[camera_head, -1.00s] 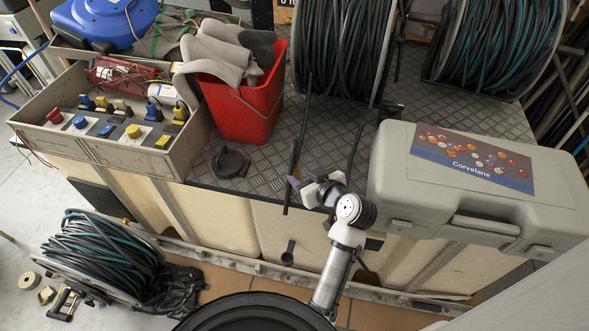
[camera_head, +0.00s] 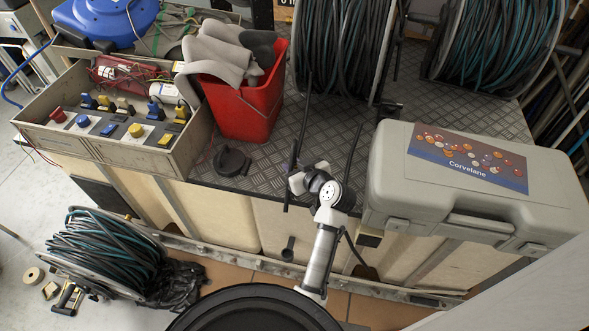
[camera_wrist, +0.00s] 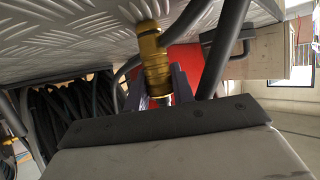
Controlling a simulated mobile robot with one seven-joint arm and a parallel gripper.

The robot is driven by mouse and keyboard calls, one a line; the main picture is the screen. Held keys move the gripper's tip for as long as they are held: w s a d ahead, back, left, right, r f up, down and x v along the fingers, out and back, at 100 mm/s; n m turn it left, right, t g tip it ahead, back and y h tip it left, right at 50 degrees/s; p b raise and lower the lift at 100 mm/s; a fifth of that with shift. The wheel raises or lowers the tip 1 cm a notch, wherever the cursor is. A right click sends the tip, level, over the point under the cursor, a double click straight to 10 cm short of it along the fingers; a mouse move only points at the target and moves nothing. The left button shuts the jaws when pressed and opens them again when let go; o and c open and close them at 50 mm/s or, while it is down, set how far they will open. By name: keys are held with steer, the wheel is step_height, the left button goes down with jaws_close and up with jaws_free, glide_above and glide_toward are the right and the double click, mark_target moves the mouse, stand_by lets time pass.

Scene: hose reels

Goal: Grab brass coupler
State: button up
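The brass coupler (camera_wrist: 153,62) shows in the wrist view, a gold ribbed cylinder against the ribbed metal plate. My gripper (camera_wrist: 160,90) points toward it, with one grey finger on each side of the coupler's near end. The fingers look apart, and I cannot tell whether they touch the brass. In the head view my gripper (camera_head: 296,180) is at the front edge of the metal-topped bench (camera_head: 262,185), mostly hidden behind my wrist. The coupler cannot be made out there.
A grey Corvelane case (camera_head: 400,185) stands close on the right. Hose reels (camera_head: 345,45) stand behind. Dark thin hoses or rods rise near my gripper.

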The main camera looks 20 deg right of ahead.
jaws_close()
